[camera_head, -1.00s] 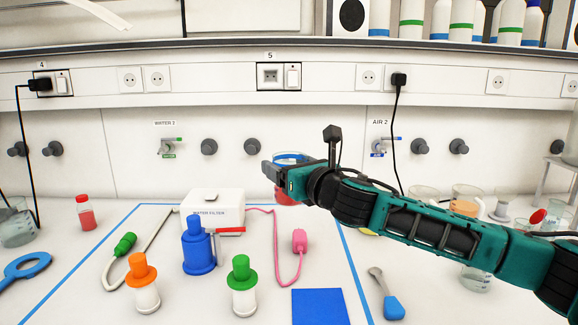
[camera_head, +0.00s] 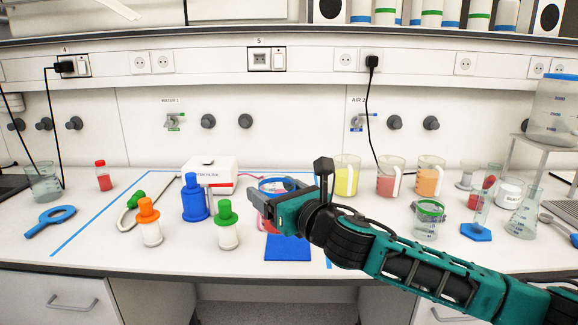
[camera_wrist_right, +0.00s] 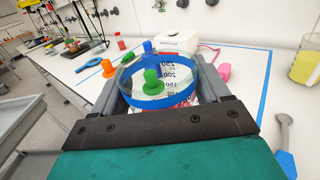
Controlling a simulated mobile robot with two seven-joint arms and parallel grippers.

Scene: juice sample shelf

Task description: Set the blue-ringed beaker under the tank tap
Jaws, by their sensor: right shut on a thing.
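The blue-ringed beaker (camera_head: 268,183) is clear, with a blue band near its rim. My right gripper (camera_head: 265,199) is shut on it and holds it over the middle of the bench. In the right wrist view the beaker's blue ring (camera_wrist_right: 150,100) shows between the two fingers, with printed marks on the glass below. The clear tank (camera_head: 556,112) with blue marks stands on a raised white stand (camera_head: 545,141) at the far right, well away from the beaker. I cannot make out its tap. My left gripper is not in view.
A blue mat (camera_head: 288,251) lies below the beaker. Yellow (camera_head: 345,176), red (camera_head: 390,177) and orange (camera_head: 429,178) jugs stand behind my right arm. A green-ringed beaker (camera_head: 427,222), a flask (camera_head: 525,214) and a white jar (camera_head: 509,193) stand between arm and tank.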

